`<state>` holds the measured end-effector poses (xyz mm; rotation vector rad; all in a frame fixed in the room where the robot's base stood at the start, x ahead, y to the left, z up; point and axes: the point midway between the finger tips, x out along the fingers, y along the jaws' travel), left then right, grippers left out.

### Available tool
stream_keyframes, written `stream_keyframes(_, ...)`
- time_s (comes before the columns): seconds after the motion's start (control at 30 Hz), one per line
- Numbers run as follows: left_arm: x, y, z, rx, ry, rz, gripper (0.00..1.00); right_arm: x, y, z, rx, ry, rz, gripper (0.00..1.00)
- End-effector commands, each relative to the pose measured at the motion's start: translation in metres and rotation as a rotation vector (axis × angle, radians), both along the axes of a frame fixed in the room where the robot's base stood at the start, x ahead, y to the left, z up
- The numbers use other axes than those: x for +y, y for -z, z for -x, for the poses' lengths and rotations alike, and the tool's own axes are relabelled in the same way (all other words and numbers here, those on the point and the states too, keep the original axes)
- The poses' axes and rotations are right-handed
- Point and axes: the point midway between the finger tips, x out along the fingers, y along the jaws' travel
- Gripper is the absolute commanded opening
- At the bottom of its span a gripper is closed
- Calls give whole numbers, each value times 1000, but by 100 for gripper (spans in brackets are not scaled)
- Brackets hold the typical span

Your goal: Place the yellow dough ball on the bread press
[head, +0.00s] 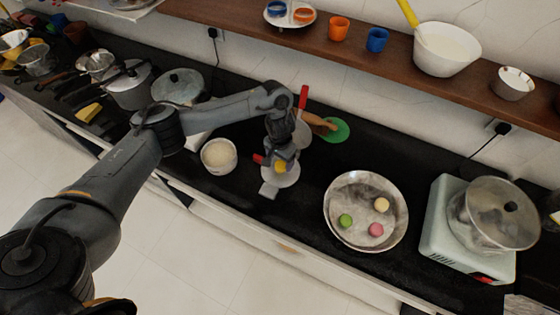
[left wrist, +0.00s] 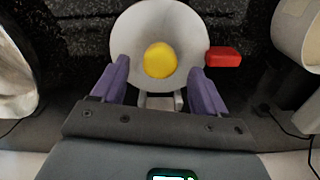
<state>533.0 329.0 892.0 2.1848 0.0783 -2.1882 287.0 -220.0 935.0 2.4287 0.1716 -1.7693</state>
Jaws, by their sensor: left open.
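The yellow dough ball (head: 281,166) lies on the white round plate of the bread press (head: 284,180). In the left wrist view the yellow dough ball (left wrist: 160,60) sits near the middle of the press plate (left wrist: 140,22). My left gripper (head: 279,162) is over the press. Its purple fingers are spread apart on either side of the ball, with gaps between them and it in the left wrist view (left wrist: 159,70). The press's upper part stands raised with a red handle (head: 303,97). My right gripper is not in view.
A metal pan (head: 340,231) with green, pink and cream dough balls is right of the press. A white bowl (head: 219,168) is on the left. A red piece (left wrist: 223,57) is beside the plate. A green disc (head: 336,130) lies behind. A pot on a stove (head: 440,235) stands far right.

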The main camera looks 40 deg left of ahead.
Motion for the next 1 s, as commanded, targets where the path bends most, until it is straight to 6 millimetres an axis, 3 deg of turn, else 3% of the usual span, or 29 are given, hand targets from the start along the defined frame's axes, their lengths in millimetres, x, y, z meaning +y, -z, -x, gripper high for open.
stream_keyframes(0.1,1,-31,-1,-4,1,-2,73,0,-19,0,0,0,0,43)
stream_keyframes(0.4,0,-79,-1,-3,0,-2,73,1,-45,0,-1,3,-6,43)
stream_keyframes(0.6,0,-94,0,-1,0,-2,73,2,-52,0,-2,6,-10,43)
stream_keyframes(0.73,-7,-93,1,-6,23,6,73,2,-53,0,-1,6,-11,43)
stream_keyframes(0.87,-41,-76,3,-44,133,40,73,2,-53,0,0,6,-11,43)
stream_keyframes(0.97,-92,-56,9,-114,283,96,73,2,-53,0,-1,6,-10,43)
stream_keyframes(1.0,-118,-49,13,-151,352,124,73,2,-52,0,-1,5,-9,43)
